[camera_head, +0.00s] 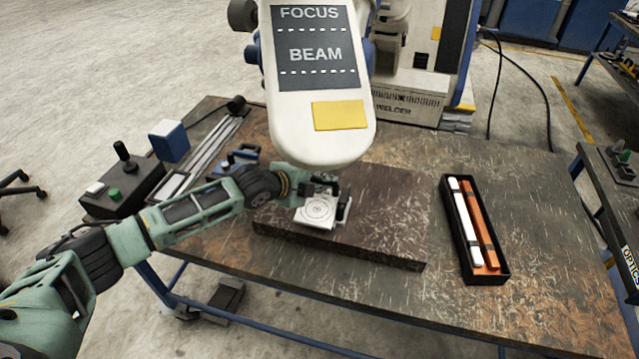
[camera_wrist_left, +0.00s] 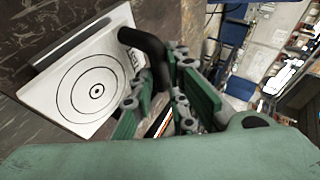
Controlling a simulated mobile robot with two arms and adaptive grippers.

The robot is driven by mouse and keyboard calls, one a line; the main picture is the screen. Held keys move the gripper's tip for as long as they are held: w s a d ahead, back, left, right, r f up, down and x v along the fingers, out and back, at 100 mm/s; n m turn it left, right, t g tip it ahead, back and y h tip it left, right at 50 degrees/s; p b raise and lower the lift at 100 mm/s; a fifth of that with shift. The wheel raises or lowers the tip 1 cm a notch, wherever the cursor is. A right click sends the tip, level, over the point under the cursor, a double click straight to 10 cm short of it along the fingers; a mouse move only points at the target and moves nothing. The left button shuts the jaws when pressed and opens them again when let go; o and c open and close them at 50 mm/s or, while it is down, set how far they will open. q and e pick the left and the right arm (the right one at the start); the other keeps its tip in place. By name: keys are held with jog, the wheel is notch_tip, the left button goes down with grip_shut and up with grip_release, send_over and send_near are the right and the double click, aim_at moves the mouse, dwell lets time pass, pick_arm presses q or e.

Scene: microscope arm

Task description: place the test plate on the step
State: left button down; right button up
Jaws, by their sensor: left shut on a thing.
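The test plate (camera_head: 317,213) is a white square with black concentric rings and a dark handle. In the wrist view the plate (camera_wrist_left: 72,92) lies left of the fingers, and its black handle (camera_wrist_left: 150,48) runs to them. My left gripper (camera_head: 326,184) is shut on the handle; it also shows in the wrist view (camera_wrist_left: 160,92). The step looks to be the dark brown slab (camera_head: 390,222) on the table. The plate is over the slab's front left part; I cannot tell whether it touches. My right gripper is out of view.
The white microscope head marked FOCUS BEAM (camera_head: 318,90) hangs just above and behind my left gripper. A black tray (camera_head: 502,270) with white and orange bars lies right of the slab. A joystick box (camera_head: 122,185) stands at the left. The table (camera_head: 540,200) is bare around the tray.

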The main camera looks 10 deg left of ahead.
pick_arm(q)
jog(key=shift+f, duration=0.45)
jog(key=c, duration=2.1)
grip_release()
jog(key=shift+f, duration=0.1)
jog(key=o, duration=0.4)
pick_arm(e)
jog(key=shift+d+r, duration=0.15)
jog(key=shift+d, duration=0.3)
pick_arm(q)
jog(key=shift+s+a, duration=0.1)
jog(key=shift+s+a, duration=0.1)
jog(key=b+v, duration=0.1)
jog(key=v, duration=1)
jog(key=shift+s+a+r+b, duration=0.15)
jog(key=shift+s+r+b, duration=0.1)
jog(key=shift+r+b, duration=0.05)
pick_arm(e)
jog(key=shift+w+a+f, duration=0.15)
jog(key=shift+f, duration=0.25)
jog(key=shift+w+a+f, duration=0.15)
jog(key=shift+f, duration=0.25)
